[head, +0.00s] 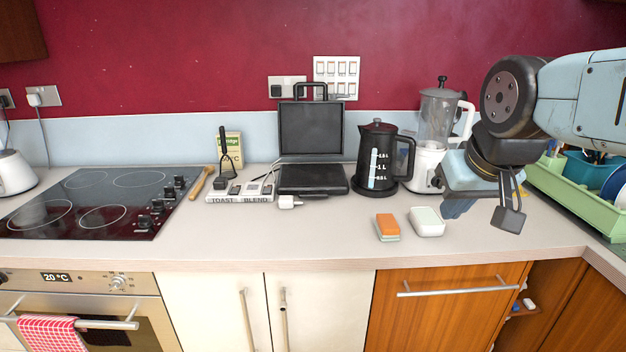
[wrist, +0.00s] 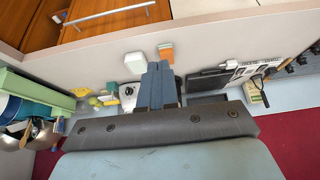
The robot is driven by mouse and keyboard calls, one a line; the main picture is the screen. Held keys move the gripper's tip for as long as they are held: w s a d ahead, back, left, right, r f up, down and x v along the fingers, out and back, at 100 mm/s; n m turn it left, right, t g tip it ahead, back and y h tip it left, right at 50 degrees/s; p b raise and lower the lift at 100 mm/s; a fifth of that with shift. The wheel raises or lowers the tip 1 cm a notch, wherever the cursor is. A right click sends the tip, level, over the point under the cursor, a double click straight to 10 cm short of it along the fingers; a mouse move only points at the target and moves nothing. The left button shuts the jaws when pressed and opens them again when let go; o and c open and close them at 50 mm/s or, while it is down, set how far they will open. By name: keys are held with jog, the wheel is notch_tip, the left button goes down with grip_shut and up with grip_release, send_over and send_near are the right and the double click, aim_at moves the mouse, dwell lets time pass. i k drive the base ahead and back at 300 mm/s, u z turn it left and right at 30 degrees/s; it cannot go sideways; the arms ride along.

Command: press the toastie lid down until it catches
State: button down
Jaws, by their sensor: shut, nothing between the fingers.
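The black toastie maker stands open at the back of the counter. Its lid (head: 311,130) is upright with the handle on top, and its base (head: 312,180) lies flat on the worktop. In the wrist view, the base (wrist: 207,81) shows to the right of my fingers. My gripper (head: 457,208) is over the right side of the counter, well to the right of the toastie maker and apart from it. Its blue-grey fingers (wrist: 158,68) are together with nothing between them.
A black kettle (head: 378,156) stands just right of the toastie maker, with a blender (head: 432,140) beyond. A sponge (head: 387,226) and white dish (head: 427,222) lie in front. The green dish rack (head: 570,190) is far right.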

aim_at(306, 128)
jog(key=z, duration=1.55)
jog(key=k, duration=0.95)
jog(key=u, duration=1.55)
jog(key=i, duration=1)
